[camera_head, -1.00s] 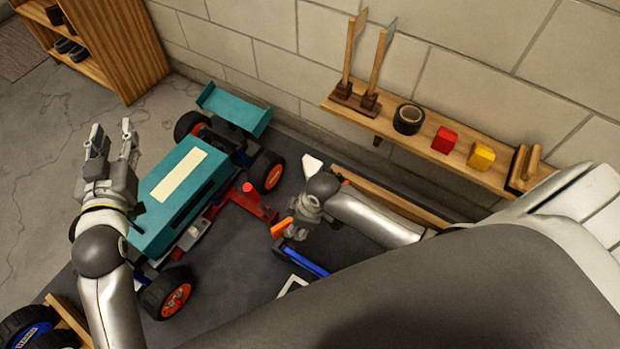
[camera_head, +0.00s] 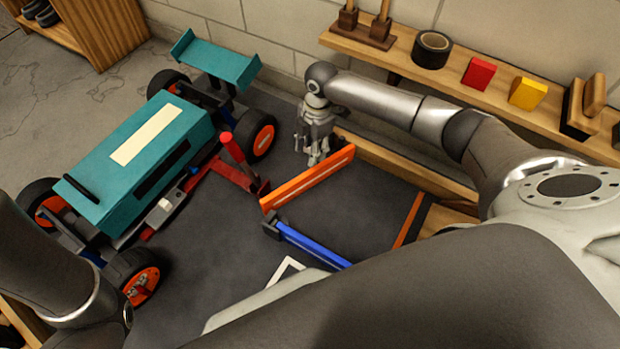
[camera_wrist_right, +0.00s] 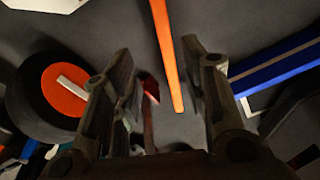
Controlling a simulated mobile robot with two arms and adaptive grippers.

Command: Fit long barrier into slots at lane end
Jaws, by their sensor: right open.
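A long orange barrier (camera_head: 308,180) with a pale stripe stands on edge on the dark floor mat, right of the car. My right gripper (camera_head: 314,160) is open near the barrier's far end, fingers pointing down. In the right wrist view, the orange strip (camera_wrist_right: 168,60) shows between the spread fingers of my right gripper (camera_wrist_right: 156,70), with gaps on both sides. A blue bar (camera_head: 310,243) with a dark end block lies nearer. I cannot make out the slots. My left arm shows at the lower left, but its gripper is out of frame.
A teal car (camera_head: 145,150) with orange-hubbed wheels stands left, a red jack (camera_head: 238,165) beside it. A wall shelf (camera_head: 400,58) holds tape (camera_head: 432,48), a red block (camera_head: 479,73) and a yellow block (camera_head: 527,93). A low wooden ledge (camera_head: 405,168) runs behind the barrier.

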